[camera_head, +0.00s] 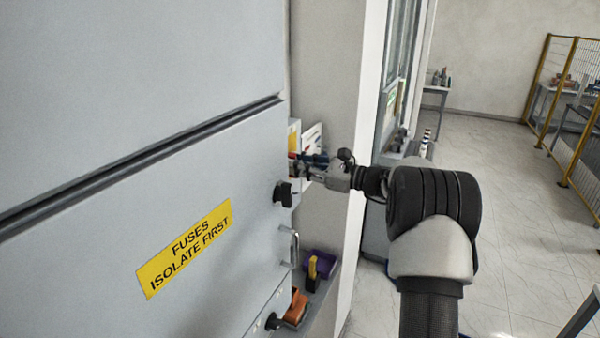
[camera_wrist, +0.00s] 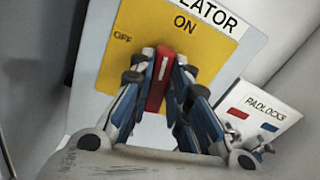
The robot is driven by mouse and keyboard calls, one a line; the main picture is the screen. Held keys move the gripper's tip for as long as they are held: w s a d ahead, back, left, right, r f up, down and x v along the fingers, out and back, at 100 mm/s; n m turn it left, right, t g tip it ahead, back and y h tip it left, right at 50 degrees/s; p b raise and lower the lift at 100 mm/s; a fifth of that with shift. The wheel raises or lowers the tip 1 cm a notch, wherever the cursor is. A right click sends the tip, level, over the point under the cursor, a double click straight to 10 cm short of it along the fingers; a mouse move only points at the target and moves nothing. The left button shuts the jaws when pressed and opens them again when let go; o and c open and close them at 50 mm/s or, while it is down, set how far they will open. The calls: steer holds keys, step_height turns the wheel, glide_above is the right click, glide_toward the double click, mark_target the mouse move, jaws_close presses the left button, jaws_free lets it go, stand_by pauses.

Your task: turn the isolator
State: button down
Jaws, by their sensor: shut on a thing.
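The isolator's red handle (camera_wrist: 159,80), with a white line on it, stands on a yellow plate (camera_wrist: 206,55) in the wrist view. The plate is marked ON at the top and OFF at the upper left. The handle is near upright in that picture, its upper end nearer to ON. My gripper (camera_wrist: 160,75) is shut on the handle, one blue-and-grey finger on each side. In the head view my gripper (camera_head: 300,165) reaches leftward to the cabinet's side, and the handle is mostly hidden there.
A white PADLOCKS board (camera_wrist: 262,108) hangs right of the plate. A purple bin (camera_head: 319,265) sits below my gripper. Open floor lies right.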

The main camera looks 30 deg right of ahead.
steer(key=shift+s+a+f+n+b, duration=0.1)
steer(key=shift+f+n+b, duration=0.1)
steer(key=shift+n+b, duration=2.55)
steer(key=shift+s+a+f+n+b, duration=0.1)
steer(key=shift+f+n+b, duration=0.05)
steer(key=shift+n+b, duration=2.65)
steer(key=shift+s+a+f+n+b, duration=0.1)
steer(key=shift+f+n+b, duration=0.1)
steer(key=shift+n+b, duration=2.55)
steer(key=shift+m+b, duration=0.5)
steer(key=shift+b, duration=0.15)
steer(key=c, duration=1.5)
jaws_free()
